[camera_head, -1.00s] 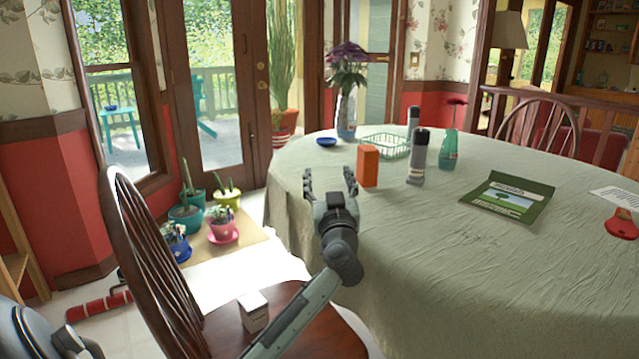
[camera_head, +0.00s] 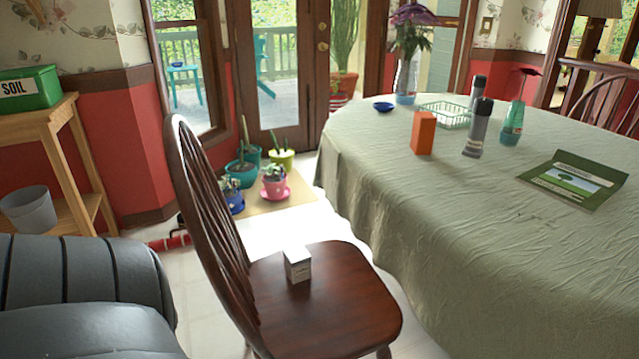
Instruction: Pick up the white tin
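A small white tin (camera_head: 297,264), box-shaped with faint print on its side, stands upright on the seat of a dark wooden chair (camera_head: 345,300). It is near the chair's slatted back and nothing touches it from above. Neither of my grippers shows in the head view now.
The chair back (camera_head: 205,215) rises left of the tin. A cloth-covered table (camera_head: 480,230) stands to the right, holding an orange box (camera_head: 423,133) and bottles. A dark padded armchair (camera_head: 85,300) fills the lower left.

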